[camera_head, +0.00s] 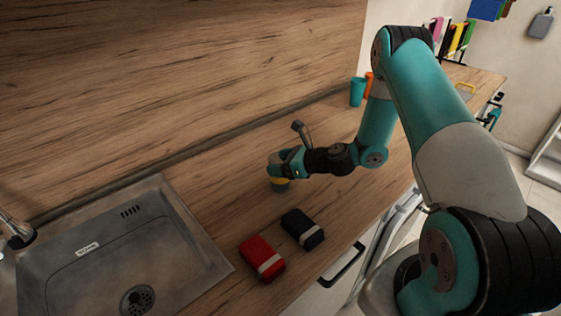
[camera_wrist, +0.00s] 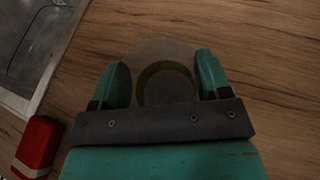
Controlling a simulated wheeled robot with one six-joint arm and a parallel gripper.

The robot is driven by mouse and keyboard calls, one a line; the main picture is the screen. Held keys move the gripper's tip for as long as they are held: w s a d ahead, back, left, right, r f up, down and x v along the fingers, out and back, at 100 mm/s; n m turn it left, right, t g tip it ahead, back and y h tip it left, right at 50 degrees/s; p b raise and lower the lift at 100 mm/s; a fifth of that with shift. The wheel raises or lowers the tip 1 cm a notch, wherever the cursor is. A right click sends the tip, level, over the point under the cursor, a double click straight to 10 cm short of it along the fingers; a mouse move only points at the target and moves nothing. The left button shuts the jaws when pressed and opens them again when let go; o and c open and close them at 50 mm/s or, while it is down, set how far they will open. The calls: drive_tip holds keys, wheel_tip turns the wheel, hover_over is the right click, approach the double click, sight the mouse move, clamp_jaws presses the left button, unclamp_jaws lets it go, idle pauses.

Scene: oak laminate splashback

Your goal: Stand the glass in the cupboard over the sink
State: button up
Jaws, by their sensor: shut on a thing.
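The glass (camera_wrist: 165,52) shows in the wrist view as a dull, see-through round shape between the two teal fingers of my gripper (camera_wrist: 163,78). My gripper is shut on it. I cannot tell whether the glass touches the worktop. The sink (camera_head: 105,250) is at the lower left. The cupboard over it is not in view.
A red block (camera_head: 261,257) and a black block (camera_head: 302,229), each with a pale band, lie near the worktop's front edge. A teal cup (camera_head: 357,92) and an orange one (camera_head: 369,84) stand farther back. A tap (camera_head: 15,230) is at the left. A wood splashback (camera_head: 180,80) rises behind.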

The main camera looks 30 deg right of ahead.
drive_tip(key=shift+f, duration=0.1)
drive_tip(key=o, duration=1.4)
